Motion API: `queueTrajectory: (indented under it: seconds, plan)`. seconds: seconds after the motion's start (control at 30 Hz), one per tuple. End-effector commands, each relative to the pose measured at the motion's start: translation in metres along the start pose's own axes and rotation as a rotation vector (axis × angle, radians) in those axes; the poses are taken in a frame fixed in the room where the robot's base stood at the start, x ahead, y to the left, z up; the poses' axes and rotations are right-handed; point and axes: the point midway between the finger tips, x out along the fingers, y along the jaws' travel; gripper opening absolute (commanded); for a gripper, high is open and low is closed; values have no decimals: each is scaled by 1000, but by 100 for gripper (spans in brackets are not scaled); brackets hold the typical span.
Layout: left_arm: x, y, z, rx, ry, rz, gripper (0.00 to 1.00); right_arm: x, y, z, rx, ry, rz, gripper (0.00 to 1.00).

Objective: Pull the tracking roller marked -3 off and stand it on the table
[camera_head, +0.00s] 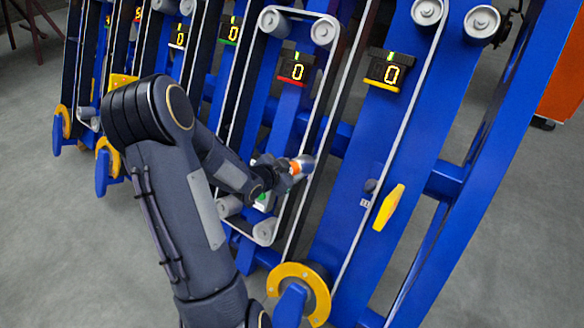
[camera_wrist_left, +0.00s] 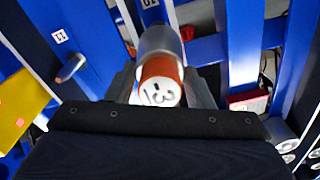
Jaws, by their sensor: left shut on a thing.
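The tracking roller marked -3 (camera_wrist_left: 157,88) is a grey cylinder with an orange band and a white end face in the left wrist view. In the head view it shows as a small grey and orange piece (camera_head: 303,164) beside a belt on the blue chassis. My left gripper (camera_head: 285,167) is shut on it, with a finger on either side of the roller. Whether the roller is still on its peg is hidden. My right gripper is not in view, and no table shows.
Blue chassis beams (camera_head: 430,110) with belts and grey pulleys stand close around the gripper. Displays reading 0 (camera_head: 297,69) sit above. A yellow plate (camera_head: 389,207) and a bare peg (camera_head: 371,186) are to the right. Grey floor is open at left.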

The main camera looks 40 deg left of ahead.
Motion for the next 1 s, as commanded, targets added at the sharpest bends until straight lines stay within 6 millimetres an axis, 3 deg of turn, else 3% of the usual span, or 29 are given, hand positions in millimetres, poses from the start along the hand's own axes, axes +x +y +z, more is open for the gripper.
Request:
queueTrajectory:
  seconds: [0.7, 1.0]
  plan:
    - [-29, -1, -3, 2, 4, -2, 16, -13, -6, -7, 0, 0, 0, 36]
    - [-32, -1, -2, 2, 4, -1, 16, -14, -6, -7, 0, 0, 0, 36]
